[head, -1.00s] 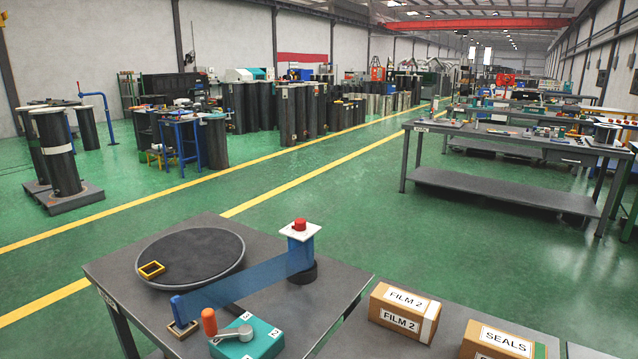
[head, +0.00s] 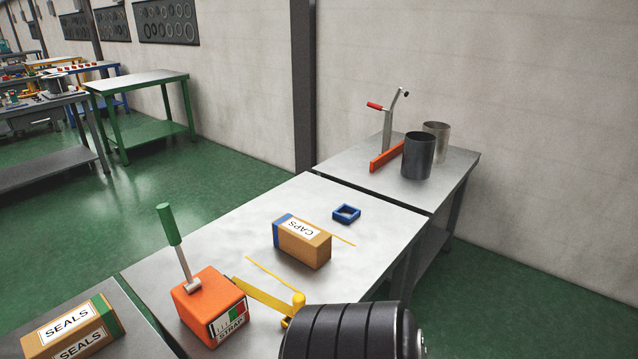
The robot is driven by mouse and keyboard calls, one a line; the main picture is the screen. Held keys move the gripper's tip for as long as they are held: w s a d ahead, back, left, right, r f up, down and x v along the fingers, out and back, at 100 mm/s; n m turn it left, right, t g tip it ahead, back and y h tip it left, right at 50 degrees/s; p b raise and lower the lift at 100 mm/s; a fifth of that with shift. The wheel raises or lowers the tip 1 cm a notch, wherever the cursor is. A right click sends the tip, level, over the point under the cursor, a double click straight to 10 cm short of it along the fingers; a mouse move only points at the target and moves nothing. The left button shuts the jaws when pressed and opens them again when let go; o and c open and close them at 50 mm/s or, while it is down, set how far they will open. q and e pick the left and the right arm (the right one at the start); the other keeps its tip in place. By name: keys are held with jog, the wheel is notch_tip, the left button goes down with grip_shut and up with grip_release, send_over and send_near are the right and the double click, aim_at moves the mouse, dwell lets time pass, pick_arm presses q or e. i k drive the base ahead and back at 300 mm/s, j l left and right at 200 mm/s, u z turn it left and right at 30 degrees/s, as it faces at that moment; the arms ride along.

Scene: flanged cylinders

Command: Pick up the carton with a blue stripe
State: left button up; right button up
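The carton with a blue stripe (head: 306,248) lies on a light grey metal table (head: 240,232) in the middle of the head view. It is brown, has a white label reading CAPS, and its blue stripe is at the left end. Nothing touches it from above. Neither of my grippers shows in the head view.
A blue square ring (head: 346,214) lies behind the carton. An orange strap tool (head: 208,305) with a green handle and yellow arm stands in front, left. A green-striped SEALS carton (head: 70,332) is at lower left. A dark ribbed round form (head: 350,335) fills the bottom edge.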

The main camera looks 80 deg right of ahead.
aim_at(310, 245)
jog(key=z, duration=2.35)
jog(key=u, duration=2.9)
jog(key=z, duration=2.9)
jog(key=i+l+u, duration=0.2)
jog(key=l, duration=0.35)
jog(key=i, duration=0.1)
